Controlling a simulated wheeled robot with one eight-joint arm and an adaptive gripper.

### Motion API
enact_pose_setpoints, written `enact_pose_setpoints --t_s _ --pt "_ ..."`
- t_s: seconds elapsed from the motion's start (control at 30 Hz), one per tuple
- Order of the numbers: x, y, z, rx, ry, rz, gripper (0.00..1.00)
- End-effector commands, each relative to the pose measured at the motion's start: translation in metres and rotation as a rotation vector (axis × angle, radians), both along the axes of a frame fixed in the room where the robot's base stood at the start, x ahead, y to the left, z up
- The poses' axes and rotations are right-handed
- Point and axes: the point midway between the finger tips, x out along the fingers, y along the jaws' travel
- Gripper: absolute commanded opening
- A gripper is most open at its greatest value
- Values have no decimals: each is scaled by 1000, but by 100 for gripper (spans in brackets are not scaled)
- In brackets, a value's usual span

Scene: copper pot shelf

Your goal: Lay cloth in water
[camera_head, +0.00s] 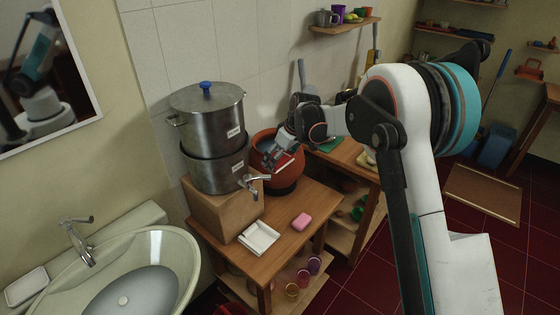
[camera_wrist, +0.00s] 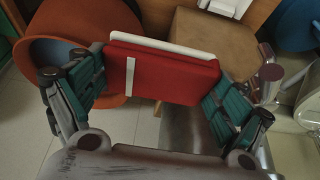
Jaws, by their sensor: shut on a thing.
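My gripper (camera_head: 276,154) is in front of the orange clay pot (camera_head: 263,143), above the wooden table. In the wrist view my gripper (camera_wrist: 160,92) has its teal finger pads on both sides of a folded red cloth (camera_wrist: 185,78) with white stripes, shut on it. The cloth is held flat and level, clear of other things; in the head view it is mostly hidden by the fingers. The sink basin (camera_head: 178,262) is at the lower left, with a grey-blue patch, perhaps water, around its drain (camera_head: 123,300).
A two-part steel water container (camera_head: 215,160) with a tap (camera_head: 254,183) stands on a wooden block (camera_head: 220,208). A faucet (camera_head: 78,240) rises over the sink.

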Motion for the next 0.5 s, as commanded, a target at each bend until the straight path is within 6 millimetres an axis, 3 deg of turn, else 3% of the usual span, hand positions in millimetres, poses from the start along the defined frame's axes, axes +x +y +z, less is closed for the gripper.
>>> enact_pose_setpoints --t_s 0.27,0.5 --pt "0 0 22 0 0 0 64" --pt "0 0 68 0 0 0 64"
